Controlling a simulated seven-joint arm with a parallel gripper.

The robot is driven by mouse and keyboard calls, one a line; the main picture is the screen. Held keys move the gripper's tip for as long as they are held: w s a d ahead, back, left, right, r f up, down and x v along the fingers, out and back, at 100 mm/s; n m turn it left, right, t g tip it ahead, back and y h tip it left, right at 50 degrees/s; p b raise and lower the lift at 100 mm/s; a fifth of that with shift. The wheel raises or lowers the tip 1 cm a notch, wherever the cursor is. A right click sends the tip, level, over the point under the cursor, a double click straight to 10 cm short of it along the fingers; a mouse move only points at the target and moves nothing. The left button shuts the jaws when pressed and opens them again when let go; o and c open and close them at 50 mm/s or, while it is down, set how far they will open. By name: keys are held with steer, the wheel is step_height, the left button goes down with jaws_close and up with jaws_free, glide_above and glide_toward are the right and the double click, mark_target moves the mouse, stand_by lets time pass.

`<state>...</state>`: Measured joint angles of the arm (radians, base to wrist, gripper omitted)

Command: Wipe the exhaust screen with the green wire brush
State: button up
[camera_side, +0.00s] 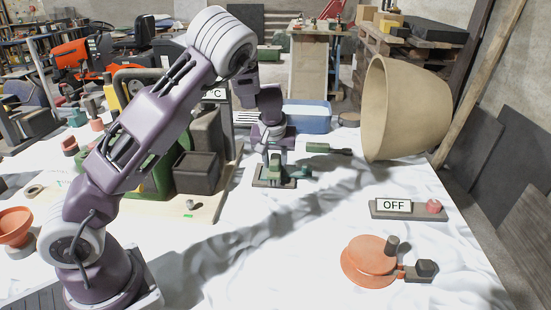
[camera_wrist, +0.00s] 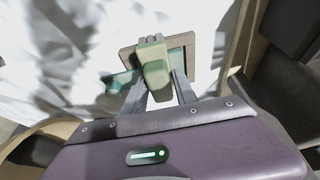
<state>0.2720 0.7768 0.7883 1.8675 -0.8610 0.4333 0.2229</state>
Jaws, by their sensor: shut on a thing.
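My gripper (camera_side: 275,167) points down beside the machine, and its fingers are shut on a green blocky thing (camera_wrist: 153,60). I cannot tell whether this is the wire brush. Below it is a small wood-edged plate (camera_wrist: 203,55), also in the side view (camera_side: 262,183), with a teal piece (camera_wrist: 118,80) at its left in the wrist view. A separate green-handled tool (camera_side: 327,148) with a dark end lies on the white sheet to the right of my gripper. A light slatted panel (camera_side: 247,118) shows behind my arm; I cannot tell if it is the exhaust screen.
A green machine with dark boxes (camera_side: 196,172) stands on a wooden board at left. A large tan bowl-shaped vessel (camera_side: 400,110) and a blue bin (camera_side: 307,116) stand behind. An OFF switch box (camera_side: 392,208) and an orange round device (camera_side: 370,262) are at right.

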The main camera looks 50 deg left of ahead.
steer(key=shift+f, duration=0.3)
stand_by(0.5)
